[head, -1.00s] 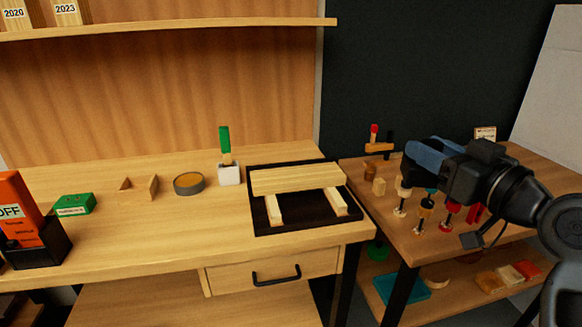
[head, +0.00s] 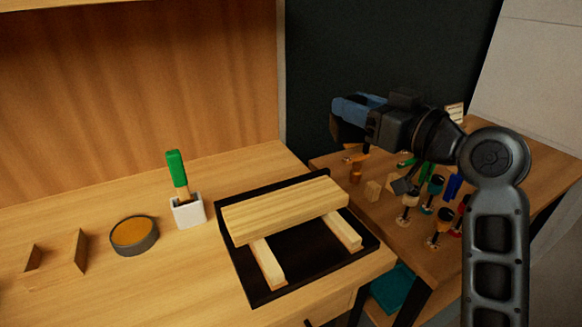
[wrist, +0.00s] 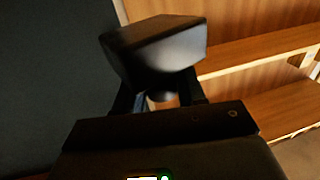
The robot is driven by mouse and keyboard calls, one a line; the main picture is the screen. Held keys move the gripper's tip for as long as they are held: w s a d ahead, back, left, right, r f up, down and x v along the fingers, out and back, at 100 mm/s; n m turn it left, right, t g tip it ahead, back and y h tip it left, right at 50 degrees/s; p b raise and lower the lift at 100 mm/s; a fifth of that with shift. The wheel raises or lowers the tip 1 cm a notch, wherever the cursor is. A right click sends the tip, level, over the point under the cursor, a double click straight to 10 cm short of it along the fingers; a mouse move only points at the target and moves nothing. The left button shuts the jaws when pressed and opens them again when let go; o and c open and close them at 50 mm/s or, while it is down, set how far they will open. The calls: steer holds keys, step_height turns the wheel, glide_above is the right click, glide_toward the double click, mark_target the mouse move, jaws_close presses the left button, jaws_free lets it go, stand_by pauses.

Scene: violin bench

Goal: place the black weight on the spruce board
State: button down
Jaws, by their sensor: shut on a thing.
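The spruce board (head: 285,208) is a pale plank lying across two light wooden strips in a black tray on the bench. Its top is bare. My gripper (head: 350,112), with blue fingers, is raised to the right of and beyond the board in the head view. It is shut on the black weight (wrist: 155,50), a dark block in the wrist view. The weight also shows as a dark shape under the blue fingers in the head view (head: 344,131), partly hidden by them.
The black tray (head: 235,268) has a raised rim. A white pot (head: 188,212) with a green-handled brush and a round amber tin (head: 134,236) stand left of it. A side table (head: 400,240) on the right holds several clamps and small blocks.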

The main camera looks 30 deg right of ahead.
steer(key=shift+w+a+f+p, duration=0.1)
steer(key=shift+w+a+f, duration=0.3)
steer(key=shift+a+f, duration=1.45)
steer(key=shift+w+a+f+p, duration=0.1)
steer(key=shift+w+a+f, duration=0.35)
steer(key=shift+a+f, duration=1.4)
steer(key=shift+w+a+f+p, duration=0.1)
steer(key=shift+w+a+f, duration=0.3)
steer(key=shift+a+f, duration=1.4)
steer(key=shift+a, duration=0.2)
steer(key=c, duration=0.7)
jaws_free()
steer(key=shift+f, duration=0.15)
steer(key=shift+o, duration=0.2)
steer(key=shift+r, duration=0.3)
steer(key=s+d+b, duration=0.2)
steer(key=s, duration=0.9)
steer(key=shift+s+d, duration=0.15)
steer(key=shift+s, duration=0.25)
steer(key=shift+f, duration=0.2)
